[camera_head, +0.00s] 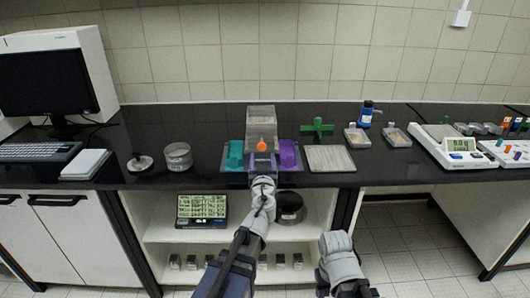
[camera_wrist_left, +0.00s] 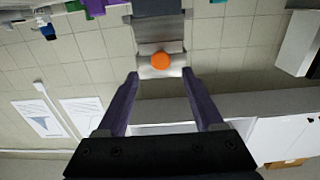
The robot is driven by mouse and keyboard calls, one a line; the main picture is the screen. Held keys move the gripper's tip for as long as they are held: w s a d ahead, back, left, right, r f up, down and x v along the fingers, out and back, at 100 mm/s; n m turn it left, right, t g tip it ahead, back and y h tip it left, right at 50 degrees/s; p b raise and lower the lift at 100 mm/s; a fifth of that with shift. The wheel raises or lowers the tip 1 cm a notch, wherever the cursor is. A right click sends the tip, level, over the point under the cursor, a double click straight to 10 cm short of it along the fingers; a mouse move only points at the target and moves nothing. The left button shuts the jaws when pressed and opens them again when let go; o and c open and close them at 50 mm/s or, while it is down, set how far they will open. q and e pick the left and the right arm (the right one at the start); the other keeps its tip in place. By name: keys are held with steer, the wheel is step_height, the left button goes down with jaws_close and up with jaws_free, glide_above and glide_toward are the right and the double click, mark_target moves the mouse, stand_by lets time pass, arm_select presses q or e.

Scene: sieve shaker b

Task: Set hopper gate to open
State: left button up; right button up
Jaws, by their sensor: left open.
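The hopper (camera_head: 261,118), a grey see-through box, stands at the back of the middle of the bench. An orange knob (camera_head: 262,146) shows at its lower front. In the left wrist view the orange knob (camera_wrist_left: 160,60) sits on a pale metal plate (camera_wrist_left: 174,70); I cannot tell the gate's position. My left gripper (camera_head: 262,160) is in front of the knob. In the left wrist view its fingers (camera_wrist_left: 160,78) are spread apart and empty, with the knob just past the tips, in line with the gap. My right gripper (camera_head: 340,258) is low, in front of the bench; its fingers are not clear.
A teal block (camera_head: 235,152) and a purple block (camera_head: 288,153) flank the hopper closely. A metal tray (camera_head: 330,158), a green cross-shaped piece (camera_head: 317,128) and a white balance (camera_head: 452,146) are to the right. A round sieve (camera_head: 178,157) and keyboard (camera_head: 40,152) are left.

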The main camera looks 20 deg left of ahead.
mark_target(262, 148)
arm_select(q)
steer(key=x, duration=0.7)
steer(key=shift+w+a, duration=0.15)
steer(key=shift+w, duration=0.25)
jaws_close()
stand_by(1.1)
